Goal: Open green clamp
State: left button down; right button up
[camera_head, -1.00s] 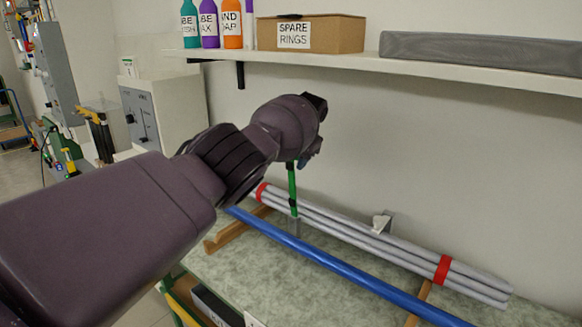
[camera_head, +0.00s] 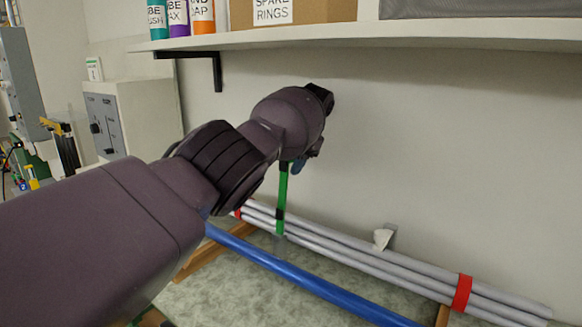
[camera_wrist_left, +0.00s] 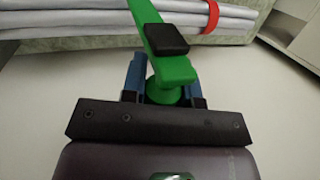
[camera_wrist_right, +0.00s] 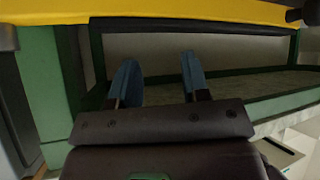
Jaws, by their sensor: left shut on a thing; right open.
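The green clamp (camera_head: 282,190) stands at the left part of a bundle of grey rods (camera_head: 340,252), its green bar upright. In the left wrist view its green arm with a black pad (camera_wrist_left: 165,45) runs up between my fingers. My left gripper (camera_head: 298,163) is at the clamp's top end, and its blue fingers (camera_wrist_left: 165,80) are shut on the green part. I cannot tell whether the clamp's jaw is open on the rods. My right gripper (camera_wrist_right: 159,75) is open and empty, facing a green frame with a yellow top edge.
A blue rod (camera_head: 300,277) lies in front of the bundle on wooden supports. Red bands (camera_head: 461,293) wrap the bundle. A white shelf (camera_head: 420,37) with bottles and a box (camera_head: 300,10) hangs above my left arm. A grey control cabinet (camera_head: 125,115) stands at the left.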

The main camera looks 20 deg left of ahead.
pick_arm(q)
jog(key=shift+f, duration=0.2)
pick_arm(e)
jog(key=shift+a+f, duration=0.1)
jog(key=shift+f, duration=0.05)
pick_arm(q)
jog(key=c, duration=0.9)
grip_release()
pick_arm(e)
jog(key=shift+a, duration=0.1)
pick_arm(q)
jog(key=shift+o, duration=0.2)
jog(key=shift+r, duration=0.1)
jog(key=shift+r, duration=0.1)
